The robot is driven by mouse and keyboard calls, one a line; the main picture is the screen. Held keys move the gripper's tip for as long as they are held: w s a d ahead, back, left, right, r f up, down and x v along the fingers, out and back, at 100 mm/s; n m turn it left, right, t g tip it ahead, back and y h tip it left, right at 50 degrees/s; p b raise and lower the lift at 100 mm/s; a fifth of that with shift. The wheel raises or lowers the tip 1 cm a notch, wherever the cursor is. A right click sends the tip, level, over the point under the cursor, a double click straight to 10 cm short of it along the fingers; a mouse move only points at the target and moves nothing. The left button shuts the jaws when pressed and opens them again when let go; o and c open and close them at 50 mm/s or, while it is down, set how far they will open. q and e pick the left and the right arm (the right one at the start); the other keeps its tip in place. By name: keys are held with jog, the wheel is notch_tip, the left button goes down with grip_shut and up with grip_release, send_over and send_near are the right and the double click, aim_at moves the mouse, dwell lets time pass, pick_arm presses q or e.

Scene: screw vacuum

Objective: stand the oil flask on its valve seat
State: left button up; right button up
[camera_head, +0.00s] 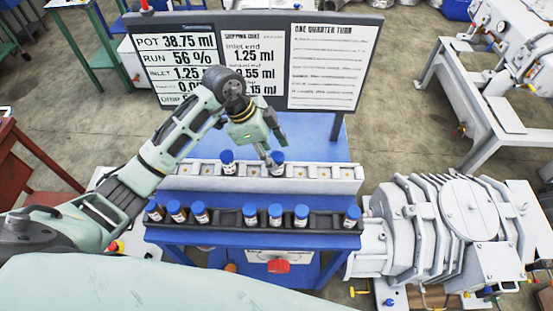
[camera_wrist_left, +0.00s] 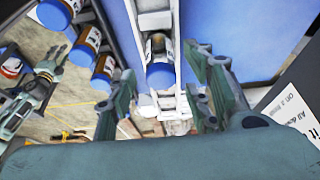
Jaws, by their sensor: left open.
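The blue-capped flask (camera_head: 277,158) stands upright in the pale slotted rail (camera_head: 330,186). Another blue-capped flask (camera_head: 228,162) stands in the same rail to its left. My left gripper (camera_head: 268,150) is open, pointing down right at the first flask. In the left wrist view, a flask (camera_wrist_left: 160,76) shows in the gap between the two open fingers (camera_wrist_left: 160,106). I cannot tell whether either finger touches it. No label tells which flask is the oil one. My right gripper is not seen in the head view.
A dark front rack (camera_head: 335,222) holds several blue-capped flasks. Behind the rail stands a board (camera_head: 285,65) with readings and text. A grey finned pump (camera_head: 425,225) is close at the right. Several rail slots right of the gripper are empty.

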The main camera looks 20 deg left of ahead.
pick_arm(q)
jog(key=b+v, duration=0.1)
jog(key=v, duration=0.7)
